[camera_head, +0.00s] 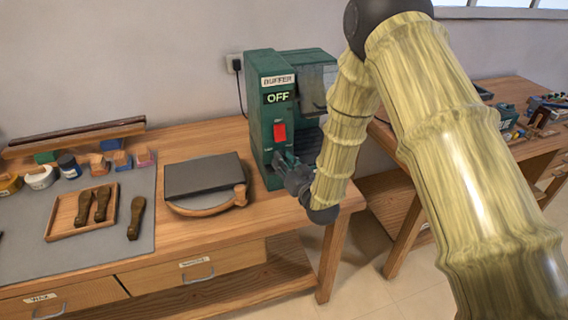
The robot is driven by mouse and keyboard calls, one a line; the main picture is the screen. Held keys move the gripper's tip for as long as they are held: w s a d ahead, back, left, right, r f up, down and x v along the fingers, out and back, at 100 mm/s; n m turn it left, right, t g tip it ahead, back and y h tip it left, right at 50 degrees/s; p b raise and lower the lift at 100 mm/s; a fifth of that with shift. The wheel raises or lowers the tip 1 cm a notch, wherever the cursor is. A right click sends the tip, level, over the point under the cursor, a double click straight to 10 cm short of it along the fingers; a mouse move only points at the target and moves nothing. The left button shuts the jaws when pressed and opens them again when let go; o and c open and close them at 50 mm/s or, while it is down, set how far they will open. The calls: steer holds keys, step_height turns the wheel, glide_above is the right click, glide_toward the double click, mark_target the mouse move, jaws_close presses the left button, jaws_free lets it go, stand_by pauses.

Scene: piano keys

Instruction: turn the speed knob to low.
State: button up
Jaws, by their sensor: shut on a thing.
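The green buffer machine (258,132) stands at the right end of the wooden bench, with a "BUFFER" label and a display (278,97) reading "OFF". A red switch (280,132) sits on its front panel. The speed knob is hidden behind my gripper, low on the front panel below the switch. My gripper (284,165) is at that lower panel, shut on what appears to be the knob. The knob's pointer and setting cannot be seen.
A dark flat block (204,176) lies on the bench just left of the machine. A grey mat (146,203) with a wooden tray (66,222) of tools is further left. A second bench (520,95) stands at the right.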

steer(key=shift+r+n+h+b, duration=0.15)
steer(key=shift+n+h+b, duration=0.25)
steer(key=shift+n+b, duration=1.85)
steer(key=shift+n+p, duration=0.65)
steer(key=shift+n, duration=0.2)
steer(key=o, duration=0.8)
steer(key=shift+c, duration=0.2)
steer(key=v, duration=1.2)
steer(key=shift+r, duration=0.2)
